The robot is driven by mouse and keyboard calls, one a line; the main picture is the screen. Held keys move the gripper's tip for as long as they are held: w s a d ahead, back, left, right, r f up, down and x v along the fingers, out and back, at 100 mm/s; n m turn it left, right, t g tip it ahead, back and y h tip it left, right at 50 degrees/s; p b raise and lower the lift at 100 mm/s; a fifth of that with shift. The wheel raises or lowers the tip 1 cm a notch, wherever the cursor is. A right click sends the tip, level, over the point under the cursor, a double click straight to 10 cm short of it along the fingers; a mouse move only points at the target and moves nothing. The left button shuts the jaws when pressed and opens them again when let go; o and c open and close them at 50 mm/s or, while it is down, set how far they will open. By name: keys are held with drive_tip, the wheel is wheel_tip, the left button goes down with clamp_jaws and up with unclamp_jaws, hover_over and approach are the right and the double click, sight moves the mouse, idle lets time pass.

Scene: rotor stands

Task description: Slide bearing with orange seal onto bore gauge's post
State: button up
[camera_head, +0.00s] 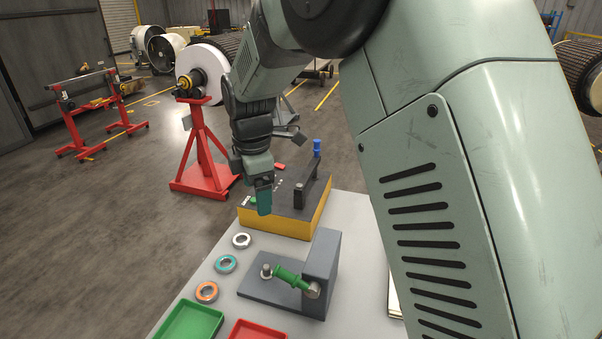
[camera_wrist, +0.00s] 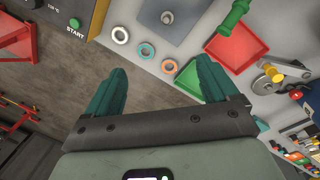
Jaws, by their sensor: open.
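The bearing with the orange seal (camera_head: 199,293) lies flat on the grey table, nearest the trays in a row of three rings. It also shows in the wrist view (camera_wrist: 174,69), beyond the gap between my fingers. The bore gauge (camera_head: 285,294) appears to be the grey stand with an upright block and a green handle (camera_head: 289,277). A short steel post (camera_head: 266,270) stands on its base, bare, and shows in the wrist view (camera_wrist: 167,18). My gripper (camera_head: 263,205) is open and empty, above the table's far left edge, apart from the bearings. Its spread fingers show in the wrist view (camera_wrist: 162,66).
A teal-sealed bearing (camera_head: 218,267) and a pale-sealed bearing (camera_head: 235,243) lie beside the orange one. A green tray (camera_head: 190,322) and a red tray (camera_head: 258,330) are at the front. A yellow-sided heater (camera_head: 280,224) stands behind. A red stand (camera_head: 198,160) is off the table.

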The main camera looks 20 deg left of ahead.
drive_tip(key=s+a+f+n+g, duration=0.1)
drive_tip(key=s+a+f+n, duration=0.3)
drive_tip(key=a+f, duration=0.5)
drive_tip(key=n, duration=0.5)
hover_over(209, 293)
wheel_tip(209, 293, down, 9)
drive_tip(key=shift+h, duration=0.4)
drive_tip(key=shift+s+a+f, duration=0.1)
drive_tip(key=shift+f, duration=5.1)
drive_tip(key=c, duration=0.9)
drive_tip(key=shift+r, duration=0.1)
